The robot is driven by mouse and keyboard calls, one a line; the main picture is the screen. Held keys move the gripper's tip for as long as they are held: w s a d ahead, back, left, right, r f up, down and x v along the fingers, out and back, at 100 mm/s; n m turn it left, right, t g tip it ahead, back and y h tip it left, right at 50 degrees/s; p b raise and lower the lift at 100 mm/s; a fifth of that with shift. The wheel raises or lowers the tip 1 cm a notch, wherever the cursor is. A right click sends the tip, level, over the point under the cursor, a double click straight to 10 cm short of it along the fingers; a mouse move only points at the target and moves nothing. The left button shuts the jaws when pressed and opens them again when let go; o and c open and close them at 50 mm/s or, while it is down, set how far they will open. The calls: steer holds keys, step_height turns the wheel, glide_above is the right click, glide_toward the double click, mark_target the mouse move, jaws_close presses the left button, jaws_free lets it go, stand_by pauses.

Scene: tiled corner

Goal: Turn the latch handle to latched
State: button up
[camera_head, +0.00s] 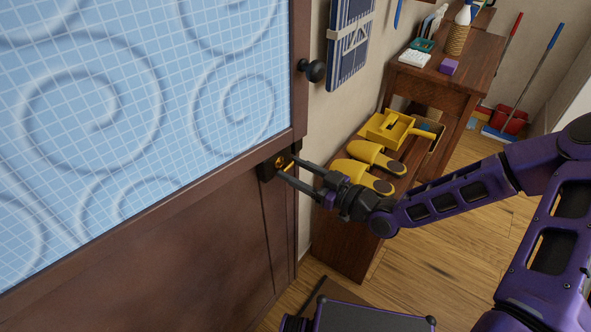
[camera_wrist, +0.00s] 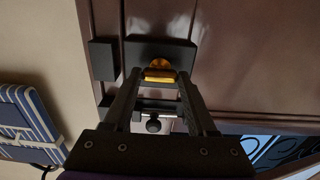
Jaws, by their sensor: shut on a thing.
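The latch handle is a small gold bar with a round gold hub on a black plate (camera_wrist: 160,53), fixed to the brown door (camera_head: 225,240). In the wrist view the gold handle (camera_wrist: 159,76) lies crosswise between my fingertips. A black block (camera_wrist: 103,58) sits beside the plate, across a narrow gap at the door's edge. In the head view the latch is small and partly covered by my fingers, with a bit of gold showing. My gripper (camera_head: 287,164) reaches the latch from the right and is shut on the handle.
A round black knob (camera_head: 314,70) sticks out above the latch. A wooden bench (camera_head: 345,246) with yellow slippers (camera_head: 362,174) and a yellow dustpan (camera_head: 387,128) stands close behind my gripper. A blue striped folded thing (camera_head: 349,45) hangs on the wall.

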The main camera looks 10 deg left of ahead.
steer(key=shift+c, duration=0.9)
steer(key=shift+m, duration=0.3)
steer(key=m, duration=0.3)
steer(key=shift+m+p, duration=0.35)
steer(key=shift+m, duration=0.05)
steer(key=m, duration=0.4)
steer(key=shift+m+p, duration=0.3)
steer(key=shift+p, duration=0.1)
steer(key=m, duration=0.4)
steer(key=shift+p, duration=0.3)
steer(key=shift+m, duration=2.5)
